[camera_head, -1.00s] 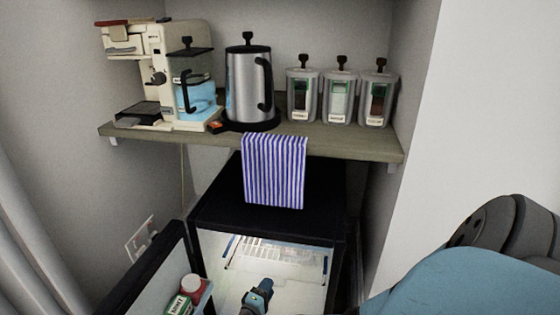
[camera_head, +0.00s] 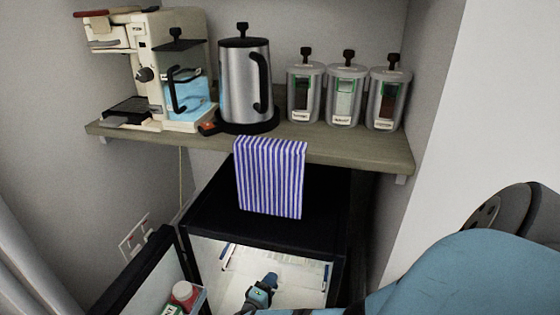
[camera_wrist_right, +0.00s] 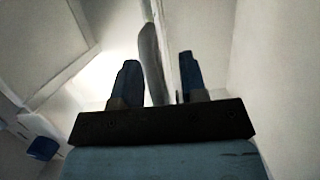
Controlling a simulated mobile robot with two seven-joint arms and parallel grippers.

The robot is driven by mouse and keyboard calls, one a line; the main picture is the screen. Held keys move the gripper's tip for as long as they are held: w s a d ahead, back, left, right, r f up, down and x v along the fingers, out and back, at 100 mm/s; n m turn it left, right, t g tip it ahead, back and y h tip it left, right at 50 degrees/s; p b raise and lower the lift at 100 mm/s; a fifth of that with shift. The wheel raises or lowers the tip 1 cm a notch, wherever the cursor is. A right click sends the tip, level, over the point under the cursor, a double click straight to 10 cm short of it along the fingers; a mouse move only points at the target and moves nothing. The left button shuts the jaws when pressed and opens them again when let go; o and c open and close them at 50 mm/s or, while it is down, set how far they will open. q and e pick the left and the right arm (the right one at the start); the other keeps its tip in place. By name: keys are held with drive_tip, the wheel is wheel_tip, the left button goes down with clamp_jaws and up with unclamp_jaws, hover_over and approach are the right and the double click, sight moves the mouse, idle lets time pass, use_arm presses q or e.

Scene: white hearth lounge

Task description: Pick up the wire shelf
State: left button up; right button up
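The wire shelf (camera_head: 290,262) appears as a pale rack with thin lines inside the open black fridge (camera_head: 262,238). Its far part shows in the head view; the front is cut off by the frame's lower edge. My right gripper (camera_head: 268,280) is inside the fridge opening, in front of the rack. In the right wrist view its two fingers (camera_wrist_right: 158,78) stand apart. A grey, rounded strip (camera_wrist_right: 150,62) shows between them; I cannot tell whether it is part of the shelf or whether it touches a finger. My left gripper is not in view.
The fridge door (camera_head: 140,275) stands open at left, with a red-capped jar (camera_head: 186,293) in it. A coffee machine, kettle (camera_head: 245,85) and canisters stand there. Walls flank both sides.

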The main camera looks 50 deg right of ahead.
drive_tip(key=shift+a, duration=0.1)
clamp_jaws()
drive_tip(key=shift+r, duration=0.2)
